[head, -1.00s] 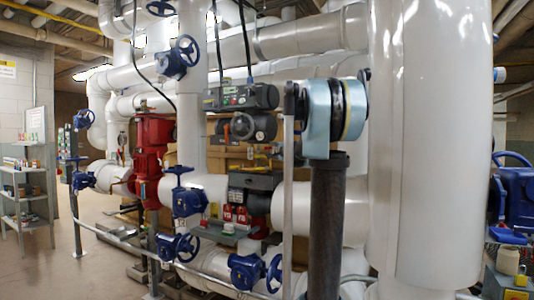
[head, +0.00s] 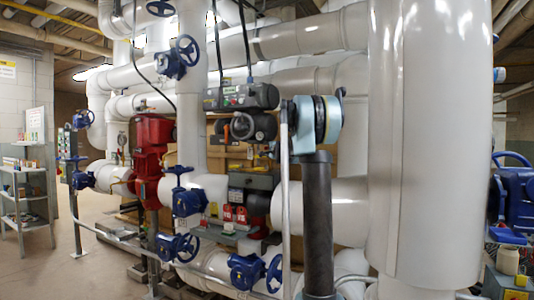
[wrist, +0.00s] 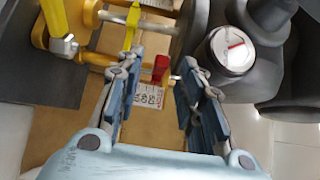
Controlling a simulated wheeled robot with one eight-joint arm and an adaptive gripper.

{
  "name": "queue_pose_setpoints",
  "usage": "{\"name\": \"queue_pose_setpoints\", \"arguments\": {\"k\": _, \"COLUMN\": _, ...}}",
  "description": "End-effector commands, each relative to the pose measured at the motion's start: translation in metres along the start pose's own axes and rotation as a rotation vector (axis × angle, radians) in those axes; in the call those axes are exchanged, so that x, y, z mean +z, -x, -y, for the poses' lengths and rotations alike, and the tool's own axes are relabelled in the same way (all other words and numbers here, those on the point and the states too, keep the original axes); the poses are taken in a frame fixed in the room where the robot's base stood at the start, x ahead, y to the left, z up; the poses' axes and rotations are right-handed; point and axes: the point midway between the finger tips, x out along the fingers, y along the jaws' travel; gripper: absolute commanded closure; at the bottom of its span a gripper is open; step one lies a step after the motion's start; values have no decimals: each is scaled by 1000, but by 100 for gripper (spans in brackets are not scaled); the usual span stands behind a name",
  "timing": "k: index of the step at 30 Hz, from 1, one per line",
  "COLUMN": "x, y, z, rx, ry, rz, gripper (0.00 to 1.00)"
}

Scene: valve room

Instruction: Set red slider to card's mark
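In the wrist view, my gripper (wrist: 159,70) is open, with one blue-grey finger on each side of the picture's middle. The small red slider block (wrist: 160,68) shows between the fingertips, apart from both as far as I can see. It sits by a thin horizontal rod. A white card (wrist: 148,97) with dark printed figures lies just below the slider on a tan surface; its mark is too small to read. In the head view my own arm stands in front of the pipes; the gripper, slider and card cannot be made out there.
A dark round housing with a white cap (wrist: 232,50) stands close to the right finger. Yellow handles (wrist: 55,18) and a yellow bar lie at the upper left. In the head view, a large white pipe (head: 425,140) stands right of my arm, and blue handwheels (head: 187,50) stand left.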

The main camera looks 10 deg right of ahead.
Motion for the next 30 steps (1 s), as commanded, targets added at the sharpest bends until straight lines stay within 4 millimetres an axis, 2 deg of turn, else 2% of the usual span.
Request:
{"name": "queue_pose_setpoints", "arguments": {"k": 3, "x": 0, "y": -15, "z": 0, "rx": 0, "ry": 0, "rz": 0, "gripper": 65}}
{"name": "queue_pose_setpoints", "arguments": {"k": 9, "x": 0, "y": -29, "z": 0, "rx": 0, "ry": 0, "rz": 0, "gripper": 65}}
{"name": "queue_pose_setpoints", "arguments": {"k": 20, "x": 0, "y": -33, "z": 0, "rx": 0, "ry": 0, "rz": 0, "gripper": 65}}
{"name": "queue_pose_setpoints", "arguments": {"k": 21, "x": 0, "y": -33, "z": 0, "rx": 0, "ry": 0, "rz": 0, "gripper": 67}}
{"name": "queue_pose_setpoints", "arguments": {"k": 25, "x": 0, "y": -33, "z": 0, "rx": 0, "ry": 0, "rz": 0, "gripper": 97}}
{"name": "queue_pose_setpoints", "arguments": {"k": 26, "x": 0, "y": -33, "z": 0, "rx": 0, "ry": 0, "rz": 0, "gripper": 100}}
{"name": "queue_pose_setpoints", "arguments": {"k": 30, "x": 0, "y": -32, "z": 0, "rx": 0, "ry": 0, "rz": 0, "gripper": 100}}
